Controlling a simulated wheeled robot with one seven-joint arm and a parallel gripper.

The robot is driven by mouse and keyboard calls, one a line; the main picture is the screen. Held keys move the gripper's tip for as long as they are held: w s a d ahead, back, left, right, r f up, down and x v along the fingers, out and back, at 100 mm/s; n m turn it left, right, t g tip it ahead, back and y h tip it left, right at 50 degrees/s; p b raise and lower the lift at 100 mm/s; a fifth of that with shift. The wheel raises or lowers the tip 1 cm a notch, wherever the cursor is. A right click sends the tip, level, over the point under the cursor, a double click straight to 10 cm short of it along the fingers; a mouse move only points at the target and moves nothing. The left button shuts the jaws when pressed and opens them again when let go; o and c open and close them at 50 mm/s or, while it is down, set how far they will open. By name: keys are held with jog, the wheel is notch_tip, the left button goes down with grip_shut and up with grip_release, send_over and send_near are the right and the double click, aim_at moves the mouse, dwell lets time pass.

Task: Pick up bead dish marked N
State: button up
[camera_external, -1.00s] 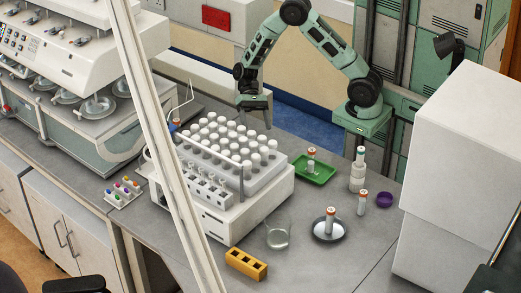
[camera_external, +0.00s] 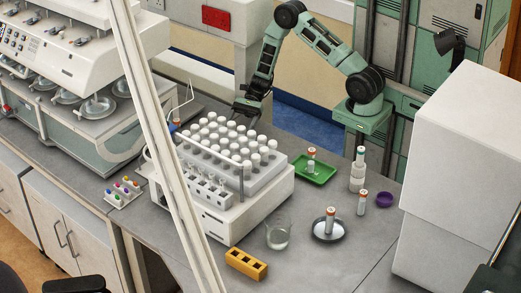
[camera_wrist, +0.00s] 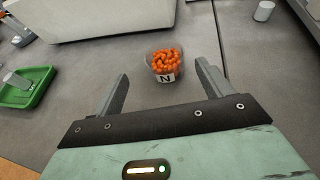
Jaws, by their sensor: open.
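The bead dish marked N (camera_wrist: 164,66) is a small clear cup of orange beads. It stands upright on the grey bench in the wrist view, with its N label facing my gripper. My gripper (camera_external: 244,110) is open and empty, just behind the white tube rack in the external view. In the wrist view its two fingers (camera_wrist: 162,80) are spread, and the dish shows between and slightly beyond their tips. I cannot tell the exact height gap. The dish is hidden in the external view.
The white machine with several capped tubes (camera_external: 228,212) stands in front of my gripper. A green tray (camera_external: 325,174) lies to its right; it also shows in the wrist view (camera_wrist: 10,97). A small white cylinder (camera_wrist: 264,11) stands at the upper right. Bare bench surrounds the dish.

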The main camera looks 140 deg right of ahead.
jog(key=x, duration=0.2)
jog(key=shift+w+f, duration=0.1)
jog(key=shift+w, duration=0.2)
jog(key=w+p, duration=0.1)
jog(key=w, duration=0.1)
jog(key=w+p, duration=0.1)
jog(key=w, duration=0.1)
jog(key=shift+w+a+f+p, duration=0.1)
jog(key=shift+a+f+p, duration=0.1)
jog(key=shift+f+p, duration=0.2)
jog(key=shift+w+f, duration=0.35)
jog(key=shift+w, duration=0.1)
jog(key=c, duration=1.1)
